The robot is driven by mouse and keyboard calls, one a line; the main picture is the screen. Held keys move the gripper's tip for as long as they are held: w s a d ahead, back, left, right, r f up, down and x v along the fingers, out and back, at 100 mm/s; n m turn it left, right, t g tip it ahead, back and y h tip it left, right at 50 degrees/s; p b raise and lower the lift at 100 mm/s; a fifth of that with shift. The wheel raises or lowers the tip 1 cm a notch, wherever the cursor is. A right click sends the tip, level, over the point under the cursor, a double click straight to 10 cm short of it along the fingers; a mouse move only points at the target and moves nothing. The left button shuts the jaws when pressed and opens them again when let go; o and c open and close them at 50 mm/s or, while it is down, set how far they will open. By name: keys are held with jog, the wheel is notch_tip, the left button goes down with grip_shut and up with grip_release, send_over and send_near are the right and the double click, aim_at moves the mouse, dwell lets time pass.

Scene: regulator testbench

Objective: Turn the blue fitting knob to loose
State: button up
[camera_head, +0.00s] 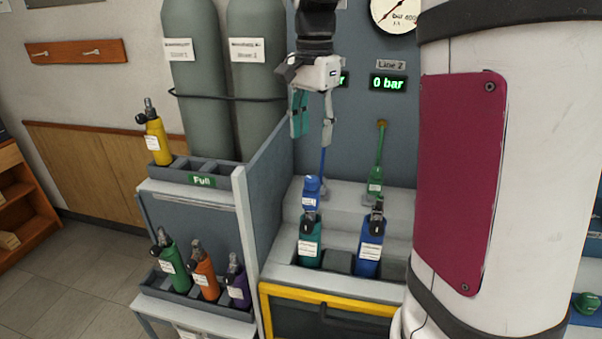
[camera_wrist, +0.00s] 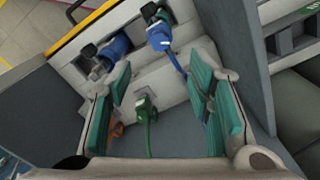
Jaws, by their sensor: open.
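The blue fitting (camera_head: 312,190) with its blue hose (camera_head: 323,162) sits at the top of the teal cylinder (camera_head: 310,243) in the bench. It also shows at the upper middle of the wrist view (camera_wrist: 158,38), beside the teal cylinder's valve. I cannot tell how far its knob is turned. My gripper (camera_head: 314,115) points down, open and empty, above the blue fitting and apart from it. In the wrist view its teal-padded fingers (camera_wrist: 165,95) stand wide apart, with the blue fitting beyond them.
A blue cylinder (camera_head: 370,250) stands right of the teal one. A green fitting (camera_head: 375,185) with a green hose rests on the step behind it. A grey partition (camera_head: 267,185) rises on the left. A display (camera_head: 389,83) reads 0 bar.

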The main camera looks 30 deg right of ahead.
aim_at(311, 178)
notch_tip(311, 178, down, 11)
jog(key=shift+f+b, duration=0.1)
jog(key=shift+b, duration=0.25)
grip_shut()
